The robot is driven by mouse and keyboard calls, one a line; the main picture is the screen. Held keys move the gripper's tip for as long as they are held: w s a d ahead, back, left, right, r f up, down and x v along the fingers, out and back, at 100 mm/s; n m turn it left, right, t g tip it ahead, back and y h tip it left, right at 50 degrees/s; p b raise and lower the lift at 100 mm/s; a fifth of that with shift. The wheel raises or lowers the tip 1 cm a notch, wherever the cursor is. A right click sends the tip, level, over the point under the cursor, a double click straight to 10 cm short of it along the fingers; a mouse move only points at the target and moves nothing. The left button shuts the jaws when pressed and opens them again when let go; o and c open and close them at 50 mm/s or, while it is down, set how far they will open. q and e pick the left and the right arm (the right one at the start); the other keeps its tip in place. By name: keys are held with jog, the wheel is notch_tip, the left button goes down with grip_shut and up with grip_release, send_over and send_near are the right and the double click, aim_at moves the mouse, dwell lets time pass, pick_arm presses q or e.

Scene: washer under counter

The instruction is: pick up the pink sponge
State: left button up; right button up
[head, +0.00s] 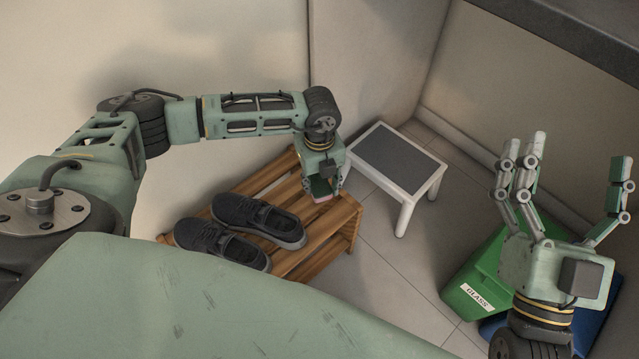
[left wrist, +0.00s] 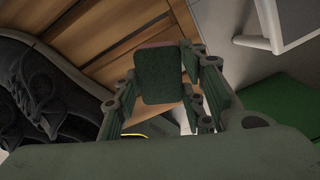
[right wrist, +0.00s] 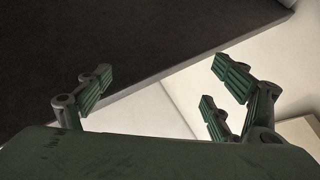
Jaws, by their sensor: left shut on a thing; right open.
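The pink sponge (head: 323,198) shows in the head view as a small pink and dark green block at the right end of the slatted wooden rack. In the left wrist view the sponge (left wrist: 160,78) shows a dark green face with a thin pink edge, between the fingers. My left gripper (head: 325,186) points down and is shut on the sponge, its fingers on both sides. I cannot tell whether the sponge touches the slats. My right gripper (head: 580,160) is open and empty, fingers up, at the right of the head view.
Dark shoes (head: 258,221) lie on the wooden rack (head: 340,212), left of the sponge. A white step stool (head: 397,165) with a dark top stands right of the rack. A green bin labelled GLASS (head: 470,283) and a blue bin (head: 590,325) stand near my right gripper.

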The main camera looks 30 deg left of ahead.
pick_arm(q)
jog(key=s+d+r+p, duration=0.2)
jog(key=d+r, duration=0.5)
jog(key=d, duration=0.4)
jog(key=shift+d+p, duration=0.25)
jog(key=shift+p, duration=0.25)
pick_arm(e)
notch_tip(320, 180, down, 16)
jog(key=w+d+g+h, duration=0.1)
jog(key=g+h, duration=0.2)
jog(key=g, duration=0.6)
jog(key=shift+w+d, duration=0.35)
pick_arm(q)
jog(key=shift+o, duration=0.3)
jog(key=shift+r, duration=0.1)
